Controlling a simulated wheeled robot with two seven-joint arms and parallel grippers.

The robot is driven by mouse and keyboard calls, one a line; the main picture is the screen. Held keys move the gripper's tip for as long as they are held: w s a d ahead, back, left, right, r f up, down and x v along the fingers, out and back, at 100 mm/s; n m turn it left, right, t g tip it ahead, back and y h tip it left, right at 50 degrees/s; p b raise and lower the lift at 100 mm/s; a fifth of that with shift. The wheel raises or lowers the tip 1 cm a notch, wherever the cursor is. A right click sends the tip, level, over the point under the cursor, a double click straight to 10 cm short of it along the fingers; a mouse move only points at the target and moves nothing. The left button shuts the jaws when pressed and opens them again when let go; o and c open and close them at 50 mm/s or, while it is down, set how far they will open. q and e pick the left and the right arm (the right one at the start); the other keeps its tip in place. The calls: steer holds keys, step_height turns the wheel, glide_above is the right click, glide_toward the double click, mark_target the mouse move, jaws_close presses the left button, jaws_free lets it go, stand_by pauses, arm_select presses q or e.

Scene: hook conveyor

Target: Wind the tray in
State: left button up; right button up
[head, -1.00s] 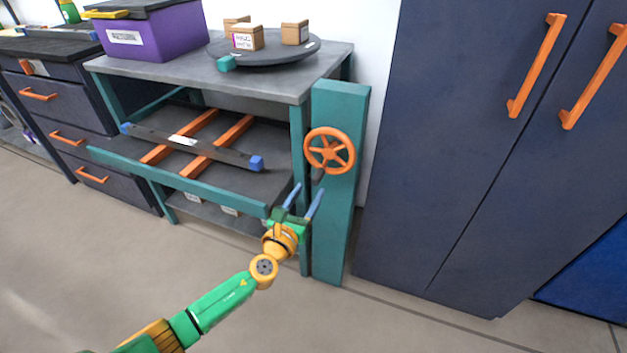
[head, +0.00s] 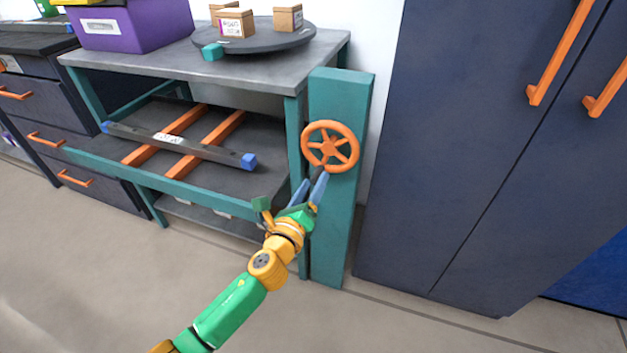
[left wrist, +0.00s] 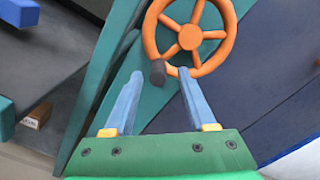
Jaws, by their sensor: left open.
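The orange handwheel (head: 352,150) is mounted on a teal post at the right of the workbench. It also shows in the left wrist view (left wrist: 228,28), with a dark crank knob (left wrist: 158,72) at the bottom of its rim. My left gripper (head: 311,182) is open just below the wheel. In the left wrist view its blue fingertips (left wrist: 159,74) stand on either side of the knob, apart from each other; I cannot tell whether they touch it. The tray (head: 190,190), with a teal front edge, sticks out from under the bench top. My right gripper is not in view.
A dark beam (head: 215,150) with blue ends lies across two orange bars on the tray. Above are a purple box (head: 140,30) and a turntable (head: 265,42) with small boxes. A dark blue cabinet (head: 450,130) stands right of the post. The front floor is clear.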

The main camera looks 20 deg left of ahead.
arm_select(q)
steer(key=shift+w+f, duration=0.2)
steer(key=shift+w, duration=1.05)
steer(key=shift+r, duration=0.1)
jaws_close()
stand_by(0.3)
